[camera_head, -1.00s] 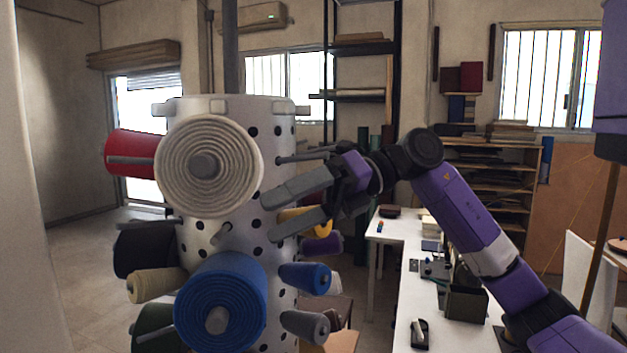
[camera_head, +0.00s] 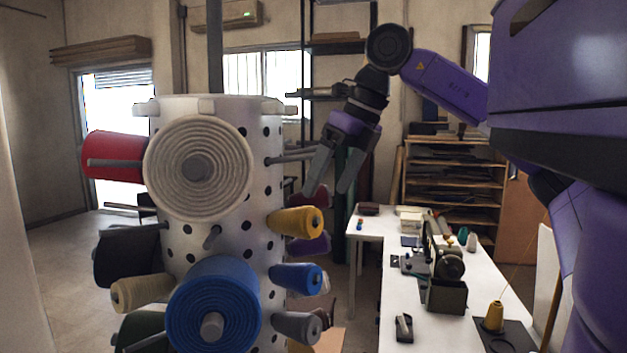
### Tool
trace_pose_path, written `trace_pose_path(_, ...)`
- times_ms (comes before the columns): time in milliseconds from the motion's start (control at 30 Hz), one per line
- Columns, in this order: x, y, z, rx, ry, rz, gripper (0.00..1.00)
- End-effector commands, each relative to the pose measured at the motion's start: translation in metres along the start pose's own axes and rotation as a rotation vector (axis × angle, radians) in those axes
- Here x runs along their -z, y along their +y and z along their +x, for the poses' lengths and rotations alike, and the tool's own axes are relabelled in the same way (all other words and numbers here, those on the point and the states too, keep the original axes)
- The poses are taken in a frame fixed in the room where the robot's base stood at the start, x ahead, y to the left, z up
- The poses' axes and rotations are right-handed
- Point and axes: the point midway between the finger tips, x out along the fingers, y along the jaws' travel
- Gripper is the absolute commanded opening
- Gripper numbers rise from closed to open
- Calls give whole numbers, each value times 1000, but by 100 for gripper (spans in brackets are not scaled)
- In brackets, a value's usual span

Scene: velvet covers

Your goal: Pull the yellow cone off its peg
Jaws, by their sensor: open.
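The yellow cone (camera_head: 296,222) sits on a peg on the right side of the white perforated column (camera_head: 178,238), its end facing right. My gripper (camera_head: 326,188) is open and empty, with its fingers pointing down. In the picture it is above and slightly right of the yellow cone, with a gap between them; I cannot tell the difference in depth. The cone's peg is mostly hidden inside it.
A blue cone (camera_head: 297,278), a grey cone (camera_head: 298,327) and a purple cone (camera_head: 312,243) crowd around the yellow one. A bare peg (camera_head: 289,158) sticks out above it. A white table (camera_head: 394,299) at the right holds another yellow cone (camera_head: 493,318).

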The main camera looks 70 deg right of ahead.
Motion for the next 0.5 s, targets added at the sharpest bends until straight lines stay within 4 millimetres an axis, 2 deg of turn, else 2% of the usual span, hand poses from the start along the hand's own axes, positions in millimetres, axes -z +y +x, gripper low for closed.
trace_pose_path(167,0,0,16,0,3,0,85)
trace_pose_path(500,0,0,62,-2,1,0,85)
